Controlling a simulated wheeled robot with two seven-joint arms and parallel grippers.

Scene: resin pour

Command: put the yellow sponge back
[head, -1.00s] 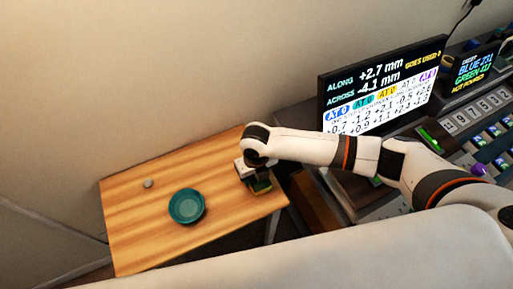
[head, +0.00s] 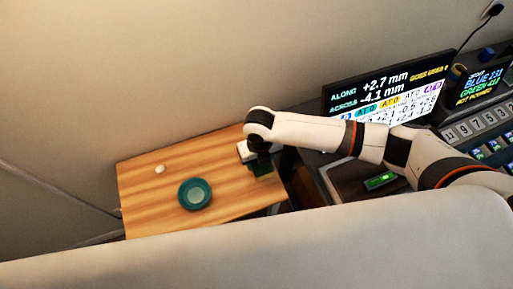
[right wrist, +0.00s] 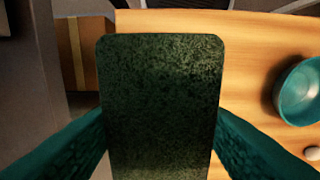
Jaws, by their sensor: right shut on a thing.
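The sponge (right wrist: 165,110) fills the middle of the right wrist view, with its dark green scouring face towards the camera. Its yellow side is hidden in that view. My right gripper (head: 261,166) is shut on it, with a teal finger on each side. In the head view the sponge (head: 262,171) shows as a small dark green block under the gripper, at the right end of the wooden table (head: 150,205). I cannot tell whether it touches the table. My left gripper is not in view.
A teal bowl (head: 195,194) stands on the table, left of the right gripper. A small pale round object (head: 159,169) lies behind it. A screen (head: 390,90) and a dark console stand to the right. The table's left part is mostly clear.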

